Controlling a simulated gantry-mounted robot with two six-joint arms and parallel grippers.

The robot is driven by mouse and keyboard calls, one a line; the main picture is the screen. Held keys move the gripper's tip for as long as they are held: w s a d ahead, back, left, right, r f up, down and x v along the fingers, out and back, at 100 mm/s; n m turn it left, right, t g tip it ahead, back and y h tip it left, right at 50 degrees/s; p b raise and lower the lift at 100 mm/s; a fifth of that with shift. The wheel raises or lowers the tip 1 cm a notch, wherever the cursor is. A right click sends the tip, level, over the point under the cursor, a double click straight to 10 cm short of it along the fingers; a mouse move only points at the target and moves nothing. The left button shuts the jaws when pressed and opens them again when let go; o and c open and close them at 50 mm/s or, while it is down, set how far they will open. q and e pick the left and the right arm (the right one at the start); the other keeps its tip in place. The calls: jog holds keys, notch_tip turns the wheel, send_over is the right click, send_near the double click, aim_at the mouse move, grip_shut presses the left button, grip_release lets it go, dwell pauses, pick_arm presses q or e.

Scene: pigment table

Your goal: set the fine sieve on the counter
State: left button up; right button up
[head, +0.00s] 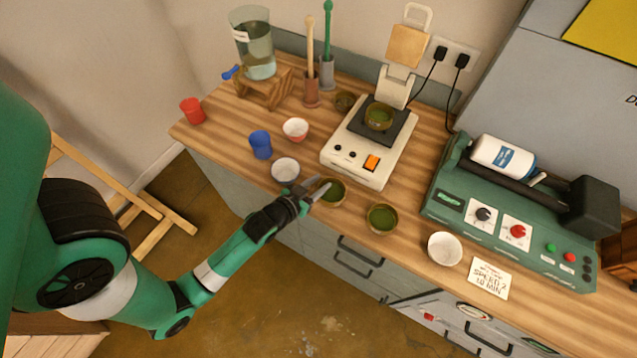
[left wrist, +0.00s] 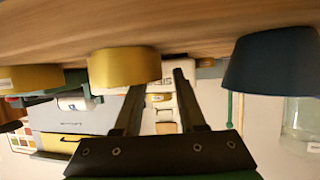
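Two short brass-coloured round pieces with green inside, sieve-like, stand near the counter's front edge: one (head: 331,192) beside my left gripper and one (head: 383,219) to its right. A similar one (head: 379,117) sits on the white plate device, and a smaller one (head: 345,101) stands behind. I cannot tell which is the fine sieve. My left gripper (head: 312,190) is open and empty at the counter's front edge. In the left wrist view, which is upside down, its fingers (left wrist: 158,92) are apart, with a brass piece (left wrist: 125,67) just beyond. My right gripper is not in view.
A dark-blue-sided white bowl (head: 285,169) stands left of the left gripper; it also shows in the left wrist view (left wrist: 268,62). A blue cup (head: 260,145), red-sided bowl (head: 295,129) and white bowl (head: 445,248) stand around. The green machine (head: 520,218) fills the right.

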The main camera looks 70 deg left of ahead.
pick_arm(q)
jog(key=shift+r, duration=0.1)
jog(key=shift+s+d+r, duration=0.1)
jog(key=shift+s, duration=0.05)
jog(key=p+v, duration=0.1)
jog(key=v, duration=1)
jog(key=shift+s+d, duration=0.15)
jog(key=shift+s, duration=0.1)
